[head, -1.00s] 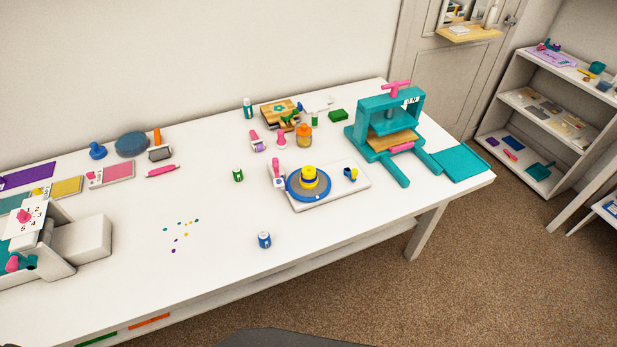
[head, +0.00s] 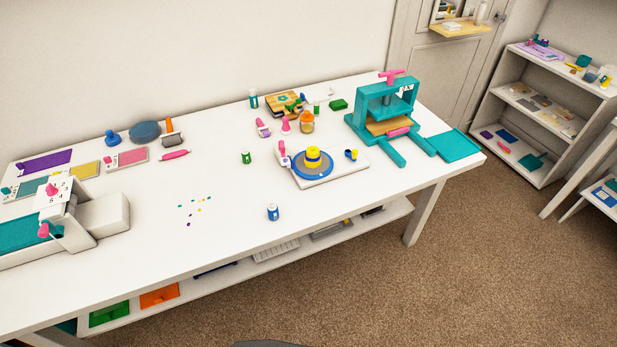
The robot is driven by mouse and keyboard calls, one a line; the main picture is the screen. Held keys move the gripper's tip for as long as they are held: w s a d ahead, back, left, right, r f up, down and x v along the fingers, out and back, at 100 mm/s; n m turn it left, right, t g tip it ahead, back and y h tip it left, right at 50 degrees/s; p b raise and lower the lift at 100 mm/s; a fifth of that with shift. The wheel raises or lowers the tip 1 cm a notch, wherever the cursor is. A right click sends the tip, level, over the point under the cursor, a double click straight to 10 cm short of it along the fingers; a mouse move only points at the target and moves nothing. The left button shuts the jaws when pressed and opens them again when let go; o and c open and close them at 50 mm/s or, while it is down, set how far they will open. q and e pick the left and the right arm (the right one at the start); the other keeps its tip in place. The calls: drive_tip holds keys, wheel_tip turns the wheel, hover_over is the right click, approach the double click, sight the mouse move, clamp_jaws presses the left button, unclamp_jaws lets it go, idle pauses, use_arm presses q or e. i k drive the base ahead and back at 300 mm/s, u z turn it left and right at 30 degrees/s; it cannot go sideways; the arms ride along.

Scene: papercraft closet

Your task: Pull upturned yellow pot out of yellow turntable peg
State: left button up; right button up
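The yellow pot (head: 313,154) sits upturned at the centre of the blue-rimmed turntable (head: 300,170), with a dark band around its middle. The peg under it is hidden by the pot. The turntable rests on a white base board (head: 346,167) on the white table. A small blue and yellow piece (head: 351,155) stands on the right part of that board, and a pink-topped post (head: 283,152) stands at its left. Neither of my grippers is in view.
A teal press (head: 387,115) stands to the right of the turntable. Bottles and a wooden-topped box (head: 285,103) stand behind it. The table's front right is clear.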

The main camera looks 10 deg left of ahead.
sight(210, 206)
drive_tip(key=u, duration=0.05)
drive_tip(key=k, duration=0.65)
drive_tip(key=z, duration=1)
drive_tip(key=i, duration=1.8)
drive_tip(key=u, duration=0.85)
